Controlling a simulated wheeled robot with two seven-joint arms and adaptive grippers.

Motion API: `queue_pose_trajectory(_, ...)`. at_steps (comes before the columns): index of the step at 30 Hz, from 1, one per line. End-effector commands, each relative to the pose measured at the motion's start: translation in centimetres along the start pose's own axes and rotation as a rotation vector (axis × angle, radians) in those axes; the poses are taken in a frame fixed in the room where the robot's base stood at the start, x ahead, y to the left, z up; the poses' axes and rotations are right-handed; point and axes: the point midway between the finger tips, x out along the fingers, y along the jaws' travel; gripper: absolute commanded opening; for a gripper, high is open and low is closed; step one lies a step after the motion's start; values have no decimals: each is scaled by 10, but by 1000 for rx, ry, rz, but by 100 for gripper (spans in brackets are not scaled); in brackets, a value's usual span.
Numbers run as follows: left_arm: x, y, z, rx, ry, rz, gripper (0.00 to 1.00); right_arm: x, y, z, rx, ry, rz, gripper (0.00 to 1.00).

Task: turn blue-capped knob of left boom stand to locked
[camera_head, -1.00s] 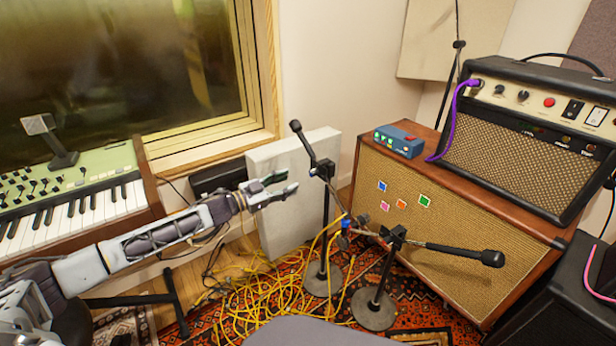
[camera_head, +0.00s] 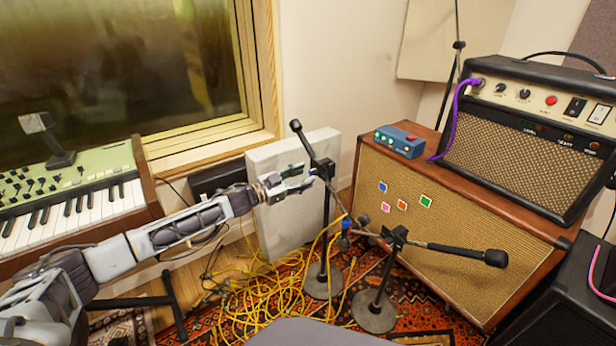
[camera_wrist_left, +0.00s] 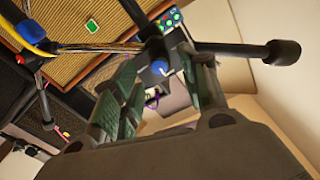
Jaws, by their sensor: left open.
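The left boom stand (camera_head: 325,225) stands upright in front of a pale grey panel, with its boom (camera_head: 303,140) tilted up to the left. In the left wrist view its blue-capped knob (camera_wrist_left: 160,67) sits at the boom clamp, between my finger pads and near their tips. My left gripper (camera_head: 308,177) is open at the clamp height, its fingers reaching to the pole from the left; it also shows in the left wrist view (camera_wrist_left: 162,82). I cannot tell whether the fingers touch the knob. In the head view the gripper hides the knob. My right gripper is out of view.
A second boom stand (camera_head: 376,305) stands to the right, its boom crossing before a tan speaker cabinet (camera_head: 455,215). Yellow cables (camera_head: 270,300) lie tangled on the rug. A keyboard (camera_head: 75,210) is at the left. The grey panel (camera_head: 280,225) stands behind the gripper.

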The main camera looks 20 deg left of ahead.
Motion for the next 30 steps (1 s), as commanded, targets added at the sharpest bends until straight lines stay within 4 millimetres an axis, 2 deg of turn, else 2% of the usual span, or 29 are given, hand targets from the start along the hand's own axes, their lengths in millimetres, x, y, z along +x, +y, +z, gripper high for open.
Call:
queue_pose_trajectory(10, 21, -1, 0, 0, 1, -1, 44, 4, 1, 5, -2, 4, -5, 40)
queue_pose_trajectory(24, 25, 0, 0, 0, 0, 0, 44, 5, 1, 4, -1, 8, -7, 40)
queue_pose_trajectory(30, 25, 0, 0, 0, 0, -1, 20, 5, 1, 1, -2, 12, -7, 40)
